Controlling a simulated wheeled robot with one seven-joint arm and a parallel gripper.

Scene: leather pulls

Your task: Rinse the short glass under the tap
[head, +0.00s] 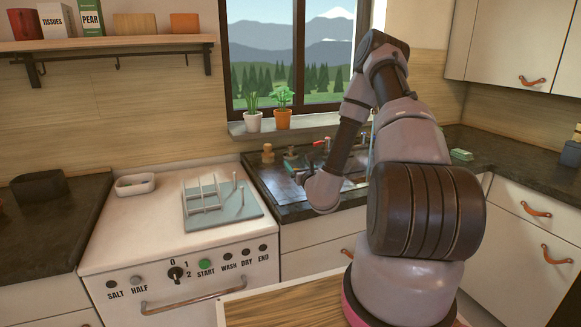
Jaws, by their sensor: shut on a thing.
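My arm reaches over the sink (352,186) below the window. My gripper (300,178) is small and partly hidden by my own wrist at the sink's left side. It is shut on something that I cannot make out. I cannot pick out the short glass in this view. A red part (319,143), perhaps the tap's handle, shows at the back of the sink beside my forearm. The rest of the tap is too small or hidden behind my arm, and I cannot tell whether water runs.
A white appliance (120,230) with a drying rack (222,212) and a white dish (135,184) stands left of the sink. Two potted plants (283,118) stand on the sill. A dark pot (40,186) sits far left. The right counter (500,160) is mostly clear.

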